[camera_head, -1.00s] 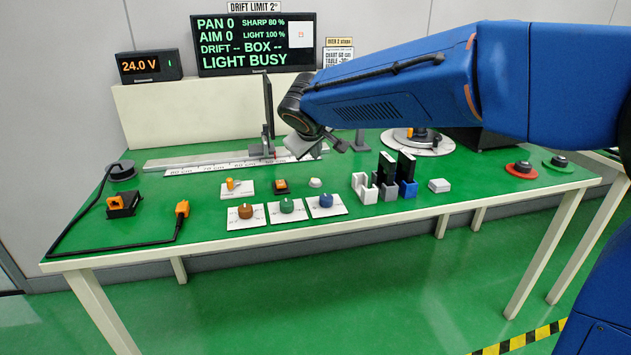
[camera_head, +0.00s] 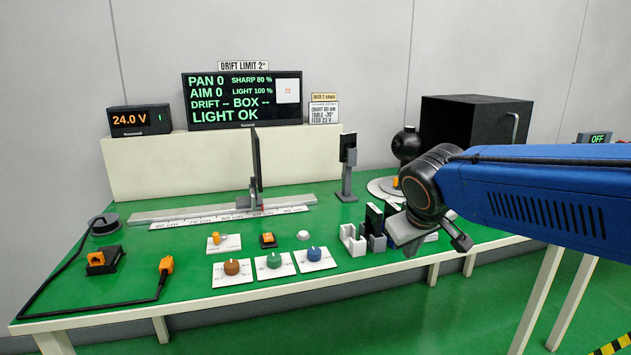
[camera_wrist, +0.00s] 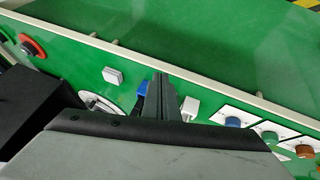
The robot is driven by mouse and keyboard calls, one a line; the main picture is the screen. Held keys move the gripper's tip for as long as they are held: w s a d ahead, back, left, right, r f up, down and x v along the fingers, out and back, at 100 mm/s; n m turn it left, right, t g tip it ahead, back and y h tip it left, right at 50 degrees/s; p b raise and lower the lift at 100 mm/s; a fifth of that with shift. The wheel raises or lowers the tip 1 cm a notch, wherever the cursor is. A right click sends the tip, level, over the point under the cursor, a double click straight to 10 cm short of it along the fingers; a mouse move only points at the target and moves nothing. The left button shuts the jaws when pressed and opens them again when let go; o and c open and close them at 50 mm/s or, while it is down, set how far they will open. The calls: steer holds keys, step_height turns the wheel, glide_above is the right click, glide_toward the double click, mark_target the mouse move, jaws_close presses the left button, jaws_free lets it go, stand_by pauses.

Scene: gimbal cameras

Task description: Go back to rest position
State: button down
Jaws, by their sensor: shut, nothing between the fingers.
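My gripper (camera_head: 432,245) hangs over the front right part of the green bench in the head view. It is shut, with nothing seen in it. My blue arm reaches in from the right edge. In the wrist view the grey body of my gripper covers the bottom. Just left of my gripper in the head view stand a white slotted holder (camera_head: 352,243) and a grey holder (camera_head: 377,243) with an upright black plate (camera_head: 374,218). My gripper hides part of this row. A blue holder (camera_wrist: 142,88) shows in the wrist view.
Three knobs, brown (camera_head: 231,267), green (camera_head: 274,260) and blue (camera_head: 314,254), sit near the bench's front edge. A black box (camera_head: 465,125) stands behind my gripper. A screen (camera_head: 245,100) reads LIGHT OK. A dark upright panel (camera_head: 256,165) stands on the rail. Floor in front is clear.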

steer(key=s+d+f+m, duration=0.2)
steer(key=s+d+f, duration=0.2)
steer(key=s, duration=0.7)
steer(key=s+d+f+m+g+y, duration=0.1)
steer(key=s+d+f, duration=0.3)
steer(key=s, duration=0.6)
step_height(320, 180, down, 2)
steer(key=shift+s+f+m+g, duration=0.1)
steer(key=shift+s+m+g, duration=0.25)
steer(key=shift+m, duration=0.15)
